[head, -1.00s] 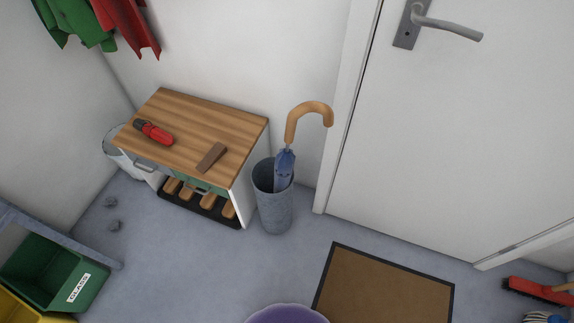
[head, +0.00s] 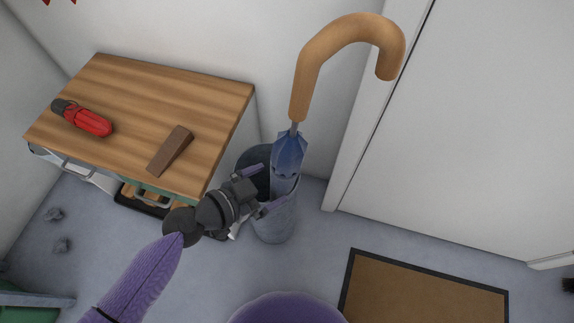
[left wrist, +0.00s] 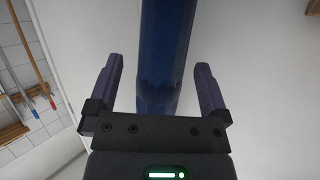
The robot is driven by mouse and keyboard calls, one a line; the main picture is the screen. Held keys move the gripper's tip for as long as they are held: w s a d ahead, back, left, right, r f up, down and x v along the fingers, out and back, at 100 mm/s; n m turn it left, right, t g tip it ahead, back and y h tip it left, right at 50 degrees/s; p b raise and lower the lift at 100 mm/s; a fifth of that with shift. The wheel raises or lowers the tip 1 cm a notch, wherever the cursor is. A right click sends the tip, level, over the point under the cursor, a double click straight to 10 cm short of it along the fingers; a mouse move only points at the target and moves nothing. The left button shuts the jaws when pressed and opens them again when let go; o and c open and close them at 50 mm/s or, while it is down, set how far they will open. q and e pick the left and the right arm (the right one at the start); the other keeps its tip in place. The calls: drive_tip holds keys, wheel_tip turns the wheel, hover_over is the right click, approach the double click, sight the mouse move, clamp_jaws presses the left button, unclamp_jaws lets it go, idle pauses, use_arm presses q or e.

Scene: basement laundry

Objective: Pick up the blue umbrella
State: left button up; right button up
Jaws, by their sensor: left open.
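The blue umbrella (head: 288,160) stands upright in a grey cylindrical stand (head: 276,222), with its curved wooden handle (head: 312,62) above the rim. My left gripper (head: 264,190) is open at the stand's left side, close to the umbrella's folded blue canopy. In the left wrist view the blue canopy (left wrist: 163,55) runs up between the two open fingers of my left gripper (left wrist: 160,92), with space on both sides. The lower part of the umbrella is hidden inside the stand. My right gripper is not in view.
A wooden-topped cabinet (head: 150,110) stands left of the stand, with a red flashlight-like object (head: 85,119) and a brown wedge (head: 170,151) on it. A white door (head: 480,130) is at right, with a brown mat (head: 425,295) before it.

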sight(275, 178)
use_arm(q)
drive_tip(key=x, duration=0.4)
drive_tip(key=shift+w+d+r+b, duration=0.2)
drive_tip(key=shift+w+r+b, duration=0.05)
drive_tip(key=shift+w+b, duration=0.1)
clamp_jaws()
